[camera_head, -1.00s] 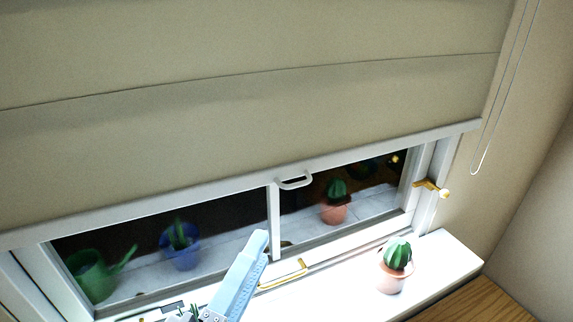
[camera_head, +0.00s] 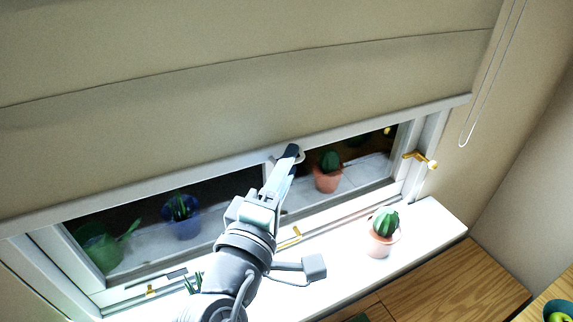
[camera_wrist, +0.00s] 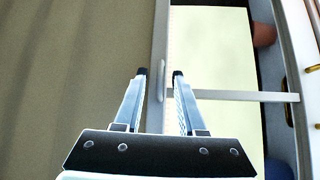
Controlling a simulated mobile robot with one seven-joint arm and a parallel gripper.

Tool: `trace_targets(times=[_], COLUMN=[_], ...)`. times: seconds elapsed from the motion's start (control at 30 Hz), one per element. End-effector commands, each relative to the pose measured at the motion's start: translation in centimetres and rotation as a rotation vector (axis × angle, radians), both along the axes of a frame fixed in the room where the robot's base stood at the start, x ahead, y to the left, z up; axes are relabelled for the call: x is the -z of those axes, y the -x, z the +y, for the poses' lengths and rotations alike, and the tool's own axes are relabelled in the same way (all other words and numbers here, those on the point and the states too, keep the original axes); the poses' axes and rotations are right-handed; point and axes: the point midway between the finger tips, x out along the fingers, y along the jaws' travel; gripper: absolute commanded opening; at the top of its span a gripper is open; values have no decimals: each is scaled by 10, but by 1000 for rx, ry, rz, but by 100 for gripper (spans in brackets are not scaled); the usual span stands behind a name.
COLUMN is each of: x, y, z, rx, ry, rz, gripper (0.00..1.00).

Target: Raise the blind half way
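The beige blind (camera_head: 200,110) covers the upper window and ends in a pale bottom rail (camera_head: 120,193). A small pale pull handle (camera_head: 301,156) sits at the rail's middle, partly hidden by my fingers. My gripper (camera_head: 291,151) reaches up to the handle. In the wrist view my gripper (camera_wrist: 160,73) is open, its two dark-tipped fingers apart. The handle (camera_wrist: 162,80) shows between the fingers, beside the bottom rail (camera_wrist: 159,40). I cannot tell whether either finger touches it.
A potted cactus (camera_head: 383,233) stands on the white sill (camera_head: 425,225). Behind the glass are a green watering can (camera_head: 98,250), a blue pot (camera_head: 183,220) and a terracotta pot (camera_head: 327,178). A cord loop (camera_head: 478,110) hangs at the right. A brass latch (camera_head: 421,160) sticks out from the frame.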

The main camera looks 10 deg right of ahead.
Motion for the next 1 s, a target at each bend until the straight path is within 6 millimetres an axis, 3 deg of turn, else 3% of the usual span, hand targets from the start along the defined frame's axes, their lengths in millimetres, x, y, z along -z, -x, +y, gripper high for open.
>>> trace_targets(times=[0.1,0.3,1.0], x=[0,0,0], y=[0,0,0], z=[0,0,1], rx=[0,0,-1], ry=[0,0,0], rz=[0,0,1], gripper=[36,0,0])
